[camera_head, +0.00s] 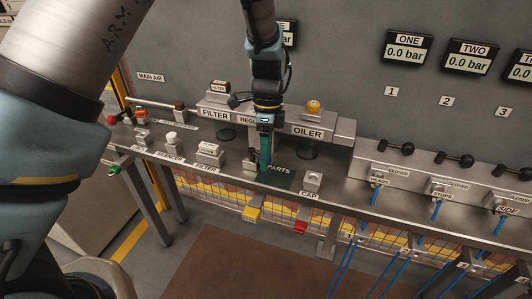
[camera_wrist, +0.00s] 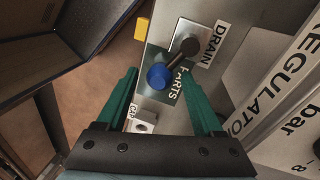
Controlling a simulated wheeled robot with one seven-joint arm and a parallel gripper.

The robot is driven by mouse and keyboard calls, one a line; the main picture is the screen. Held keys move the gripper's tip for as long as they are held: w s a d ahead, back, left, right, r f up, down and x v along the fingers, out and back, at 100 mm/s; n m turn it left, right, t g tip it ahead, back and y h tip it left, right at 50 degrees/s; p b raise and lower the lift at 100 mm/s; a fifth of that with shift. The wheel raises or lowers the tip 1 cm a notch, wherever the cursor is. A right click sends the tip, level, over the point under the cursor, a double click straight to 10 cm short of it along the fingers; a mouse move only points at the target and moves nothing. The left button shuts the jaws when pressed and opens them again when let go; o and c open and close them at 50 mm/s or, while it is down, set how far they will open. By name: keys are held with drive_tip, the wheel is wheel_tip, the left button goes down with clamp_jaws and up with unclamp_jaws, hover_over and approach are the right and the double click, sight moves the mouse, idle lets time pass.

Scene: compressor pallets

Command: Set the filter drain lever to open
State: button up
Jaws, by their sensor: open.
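A lever with a blue knob (camera_wrist: 158,77) stands in the middle of the wrist view. Its short dark arm runs from a dark pivot (camera_wrist: 189,47) on a metal block down and left to the knob. A label reading DRAIN (camera_wrist: 213,44) lies beside the block; no open or closed marking is readable. My gripper (camera_wrist: 158,72) is open, with one teal finger on each side of the knob. I cannot tell whether either finger touches it. In the head view my gripper (camera_head: 265,158) points down at the bench near the PARTS mat and mostly hides the lever.
The FILTER block (camera_head: 214,113) and OILER block (camera_head: 308,132) stand behind the gripper. A CAP block (camera_head: 312,181) sits to its right. The REGULATOR panel (camera_wrist: 285,95) is close on the right in the wrist view. Yellow (camera_head: 251,214) and red (camera_head: 300,227) pieces show below the bench's front edge.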

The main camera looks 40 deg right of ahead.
clamp_jaws()
idle(0.3)
drive_tip(key=n, duration=0.1)
drive_tip(key=d+n, duration=0.1)
drive_tip(key=n, duration=0.1)
drive_tip(key=w+n, duration=0.1)
drive_tip(key=shift+d+h, duration=0.35)
drive_tip(key=shift+h, duration=0.05)
unclamp_jaws()
drive_tip(key=shift+r, duration=0.15)
wheel_tip(320, 180, up, 10)
drive_tip(key=w+b, duration=0.1)
drive_tip(key=b, duration=0.1)
drive_tip(key=shift+w+d+r, duration=0.2)
drive_tip(key=shift+w+d, duration=0.2)
drive_tip(key=shift+a, duration=0.1)
idle(0.4)
